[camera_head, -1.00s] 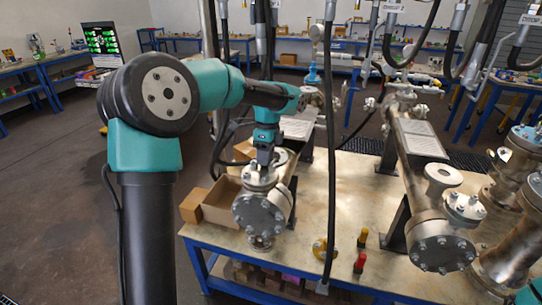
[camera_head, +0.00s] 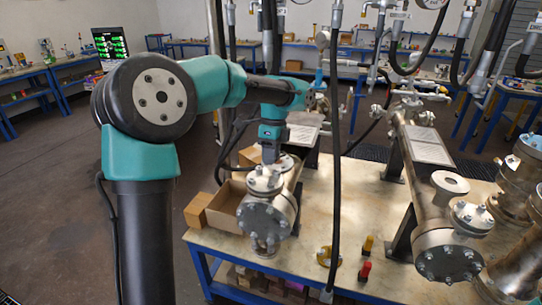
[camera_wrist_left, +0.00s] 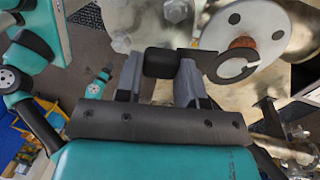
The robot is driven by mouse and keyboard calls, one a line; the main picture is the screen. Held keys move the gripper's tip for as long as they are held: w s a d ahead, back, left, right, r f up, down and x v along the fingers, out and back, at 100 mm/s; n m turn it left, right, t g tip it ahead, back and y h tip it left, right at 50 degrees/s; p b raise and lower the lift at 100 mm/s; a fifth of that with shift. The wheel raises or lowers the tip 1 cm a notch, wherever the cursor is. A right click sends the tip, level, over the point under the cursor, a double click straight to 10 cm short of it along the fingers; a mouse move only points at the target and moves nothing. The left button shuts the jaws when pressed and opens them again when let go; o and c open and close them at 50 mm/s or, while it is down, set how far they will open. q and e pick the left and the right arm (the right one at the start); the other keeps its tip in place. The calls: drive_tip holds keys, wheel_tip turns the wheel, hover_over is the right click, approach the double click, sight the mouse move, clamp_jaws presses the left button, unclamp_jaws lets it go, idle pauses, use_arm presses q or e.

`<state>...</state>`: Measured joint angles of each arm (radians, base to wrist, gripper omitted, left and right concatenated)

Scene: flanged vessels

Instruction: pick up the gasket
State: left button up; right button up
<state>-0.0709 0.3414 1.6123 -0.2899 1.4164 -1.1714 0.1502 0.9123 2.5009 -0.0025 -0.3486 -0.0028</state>
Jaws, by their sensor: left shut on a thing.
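In the left wrist view my left gripper (camera_wrist_left: 160,64) is shut on the dark tab of the gasket, with a black block-shaped piece between its fingers. The gasket (camera_wrist_left: 222,68) is a thin dark ring reaching right from the fingers. It overlaps a pale round flange face (camera_wrist_left: 268,22) with bolt holes and a rust-brown centre. I cannot tell whether ring and flange touch. In the head view my left gripper (camera_head: 270,157) points down just above the near-left flanged vessel (camera_head: 262,218); the gasket cannot be made out there. My right gripper is not in view.
An open cardboard box (camera_head: 226,212) stands left of the vessel. A larger flanged vessel (camera_head: 447,255) stands at right. Black hoses (camera_head: 336,130) hang in front of the table. Red (camera_head: 365,270) and yellow-topped (camera_head: 368,244) items stand near the front edge. Bare tabletop (camera_head: 345,200) lies between the vessels.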

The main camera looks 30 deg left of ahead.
use_arm(q)
drive_tip(key=s+d+r, duration=0.1)
drive_tip(key=s+d, duration=0.6)
drive_tip(key=s, duration=0.5)
drive_tip(key=shift+s+d+r, duration=0.15)
drive_tip(key=shift+d, duration=0.2)
